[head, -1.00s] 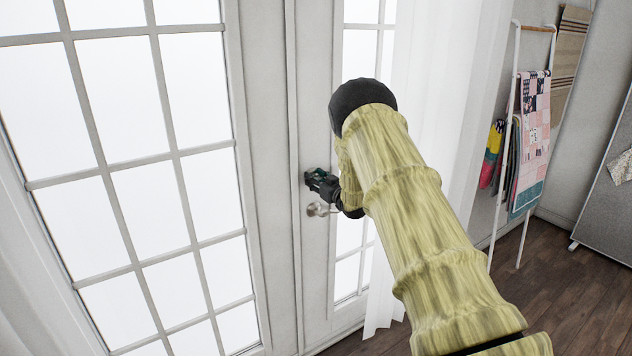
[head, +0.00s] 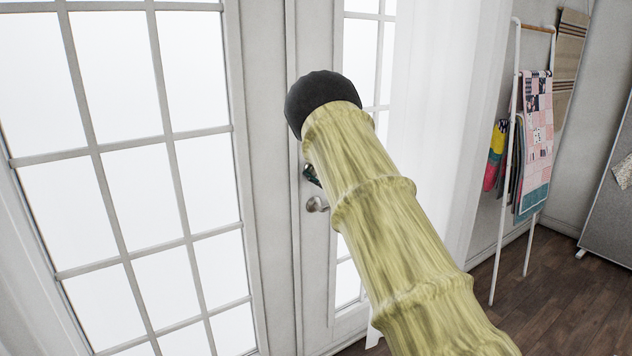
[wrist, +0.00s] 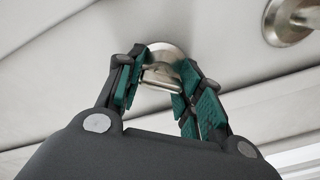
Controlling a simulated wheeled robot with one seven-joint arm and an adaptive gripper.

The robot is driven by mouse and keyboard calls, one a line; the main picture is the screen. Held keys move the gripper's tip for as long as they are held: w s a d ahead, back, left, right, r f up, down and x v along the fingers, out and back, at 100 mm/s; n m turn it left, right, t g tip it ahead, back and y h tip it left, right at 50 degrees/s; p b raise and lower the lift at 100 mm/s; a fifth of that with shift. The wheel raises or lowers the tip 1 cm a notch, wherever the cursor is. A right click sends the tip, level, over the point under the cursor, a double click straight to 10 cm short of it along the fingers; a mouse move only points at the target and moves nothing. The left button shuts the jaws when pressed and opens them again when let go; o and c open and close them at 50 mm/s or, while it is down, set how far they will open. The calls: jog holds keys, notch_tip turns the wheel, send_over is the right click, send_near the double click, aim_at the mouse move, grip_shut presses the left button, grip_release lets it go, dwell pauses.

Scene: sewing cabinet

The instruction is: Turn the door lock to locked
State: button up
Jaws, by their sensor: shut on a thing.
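The door lock (wrist: 162,74) is a small metal thumb-turn on a round plate, seen in the wrist view at the top middle. My gripper (wrist: 158,82) has its green-padded fingers on either side of the thumb-turn and is shut on it. In the head view my gripper (head: 311,175) shows only as a small dark green bit at the door's edge, just above the door handle. My own arm hides the rest of it and the lock there. I cannot tell from these frames whether the lock is at its locked position.
The silver door handle (head: 316,204) sits just below my gripper; it also shows in the wrist view (wrist: 288,18) at the top right. Glass-paned white doors (head: 190,130) fill the left. A sheer white curtain (head: 435,130) hangs close to my arm. A white rack (head: 514,150) with quilts stands at the right.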

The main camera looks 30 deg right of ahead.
jog(key=n+b, duration=0.4)
jog(key=shift+a+f, duration=0.1)
jog(key=shift+f, duration=0.2)
jog(key=shift+r+n+b, duration=0.1)
jog(key=shift+n+b, duration=1.55)
jog(key=shift+n, duration=0.05)
jog(key=o, duration=1)
jog(key=shift+r, duration=0.1)
jog(key=shift+s, duration=0.15)
jog(key=s, duration=1.1)
jog(key=shift+s, duration=0.35)
